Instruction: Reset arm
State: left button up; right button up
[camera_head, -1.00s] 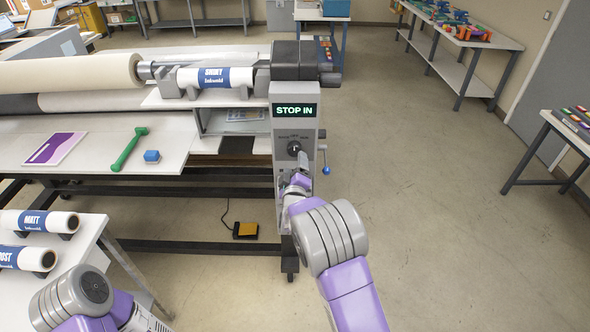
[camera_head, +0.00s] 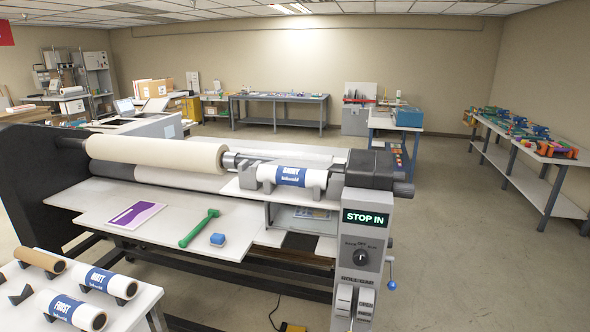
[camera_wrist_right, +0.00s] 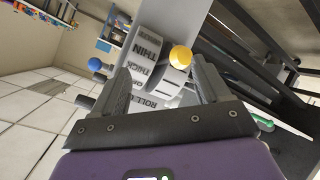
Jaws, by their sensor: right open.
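My right gripper (camera_wrist_right: 163,74) shows in the wrist view with its two fingers apart and nothing held between them. It faces the laminator's control post, where the words THIN, THICK and ROLL are on a roll gap control (camera_wrist_right: 150,62). A yellow round knob (camera_wrist_right: 181,58) appears between the fingers, in front of the post; I cannot tell if a finger touches it. In the head view, the control post has a lit STOP IN display (camera_head: 366,218), a dark selector knob (camera_head: 361,257) and the roll gap control (camera_head: 354,303) at the bottom edge. Neither gripper shows in the head view.
The laminator carries a cream roll (camera_head: 160,153) and a blue-labelled roll (camera_head: 292,177). A blue-ball crank (camera_head: 391,284) juts from the post's right side. Floor to the right (camera_head: 470,270) is clear.

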jog(key=s+a+f+m+g+y, duration=0.15)
jog(key=s+f+g, duration=0.25)
jog(key=s+f, duration=0.6)
jog(key=s+a+f+m+g+y+b, duration=0.1)
jog(key=s+a+f+m+g+y, duration=0.1)
jog(key=s, duration=0.9)
jog(key=s+a+f+m+g+y+b, duration=0.1)
jog(key=s+a+f+m+g+y, duration=0.2)
jog(key=s, duration=0.8)
jog(key=a+f+m+g, duration=0.1)
jog(key=a+f+g, duration=0.1)
jog(key=a+f, duration=0.1)
jog(key=shift+s+a+f+g, duration=0.35)
jog(key=shift+a+f+g, duration=0.05)
